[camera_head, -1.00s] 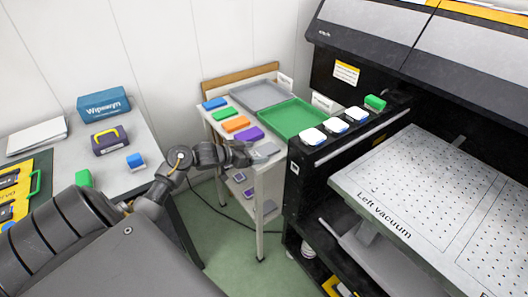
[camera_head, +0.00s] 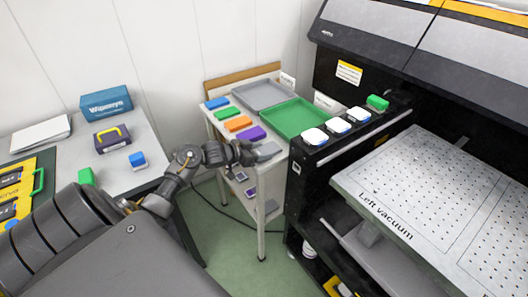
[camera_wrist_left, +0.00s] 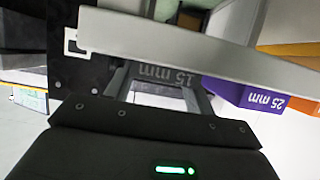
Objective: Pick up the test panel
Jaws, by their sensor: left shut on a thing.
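In the left wrist view the grey block (camera_wrist_left: 165,76) bears the label "15 mm" and sits between the fingers. My left gripper (camera_head: 250,153) is at the cart's front edge, shut on this block. Its fingers (camera_wrist_left: 158,92) show on both sides of the block in the wrist view. Whether the block is lifted off the cart is unclear. My right gripper is not in view.
A purple block (camera_head: 252,133) marked "25 mm" lies close by, then orange (camera_head: 238,123), green and blue blocks. A green tray (camera_head: 300,118) and a grey tray (camera_head: 262,95) lie behind. The black printer (camera_head: 330,150) stands right of the cart.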

